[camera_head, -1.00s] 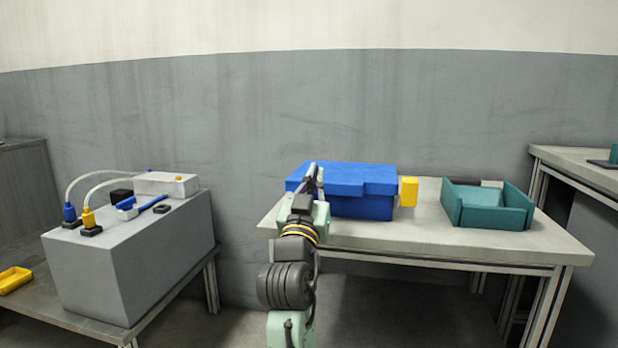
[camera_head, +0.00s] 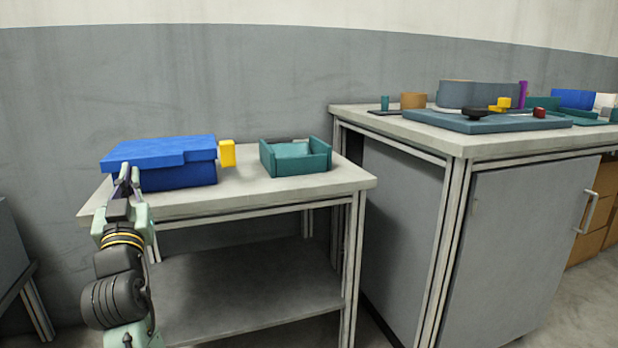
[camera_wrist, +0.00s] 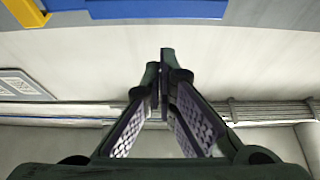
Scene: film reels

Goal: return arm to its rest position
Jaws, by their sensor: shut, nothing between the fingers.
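My gripper (camera_head: 129,176) is in front of the blue box with a lid (camera_head: 165,162) on the light table in the head view. In the wrist view my gripper (camera_wrist: 163,70) has its fingertips together with nothing between them. The lower edge of the blue box (camera_wrist: 150,9) shows at the top of the wrist view, apart from the fingers. My arm reaches up from the bottom left of the head view.
A yellow block (camera_head: 227,153) is at the blue box's right side. A teal open tray (camera_head: 318,165) stands on the same table (camera_head: 250,193). To the right, a grey cabinet (camera_head: 500,240) carries a blue-grey board (camera_head: 470,122) with several small parts. The lower shelf (camera_head: 240,290) looks bare.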

